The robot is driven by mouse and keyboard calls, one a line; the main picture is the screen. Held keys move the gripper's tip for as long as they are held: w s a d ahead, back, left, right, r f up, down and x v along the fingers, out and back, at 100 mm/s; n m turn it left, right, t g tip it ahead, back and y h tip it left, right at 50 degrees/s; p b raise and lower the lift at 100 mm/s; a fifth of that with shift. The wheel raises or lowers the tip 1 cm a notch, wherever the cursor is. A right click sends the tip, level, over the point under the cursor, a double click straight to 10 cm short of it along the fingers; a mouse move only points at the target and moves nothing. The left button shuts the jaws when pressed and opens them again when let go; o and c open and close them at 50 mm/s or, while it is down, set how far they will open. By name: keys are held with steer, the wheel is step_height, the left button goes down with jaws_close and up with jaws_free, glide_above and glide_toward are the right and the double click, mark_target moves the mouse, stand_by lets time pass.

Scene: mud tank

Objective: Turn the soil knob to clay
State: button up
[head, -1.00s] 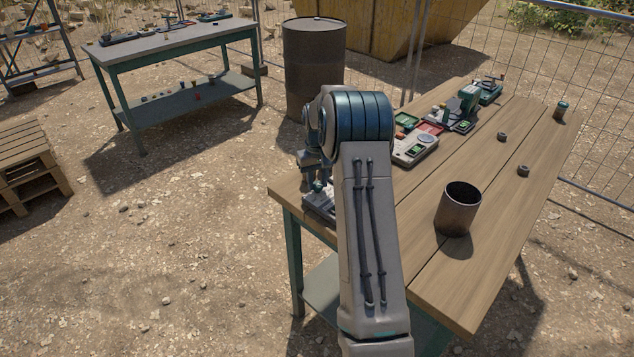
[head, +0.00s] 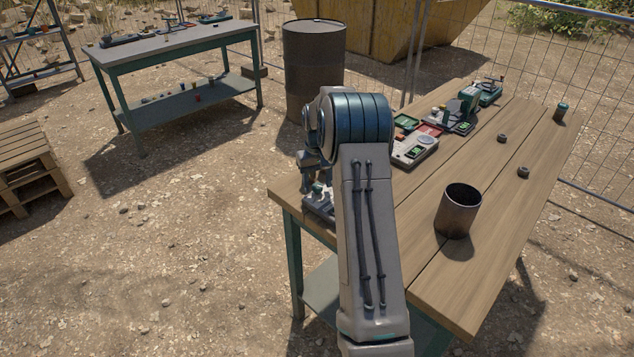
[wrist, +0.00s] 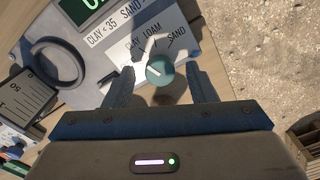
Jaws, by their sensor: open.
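The soil knob (wrist: 161,70) is a round teal dial with a pale mark, on a light panel (wrist: 100,62) printed CLAY, LOAM and SAND around it. The mark lies on the knob's left side; I cannot tell exactly which label it points to. My gripper (wrist: 160,74) is open, with one finger on each side of the knob and visible gaps to it. In the head view my arm hides most of the panel (head: 318,207) and the knob's details.
On the wooden table (head: 480,200) stand a metal can (head: 458,212), a scale-like device (head: 415,150) and small parts. The table's right side is mostly clear.

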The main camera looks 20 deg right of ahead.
mark_target(318, 185)
step_height(318, 185, up, 14)
steer(key=b, duration=0.1)
steer(key=shift+f, duration=0.2)
stand_by(0.5)
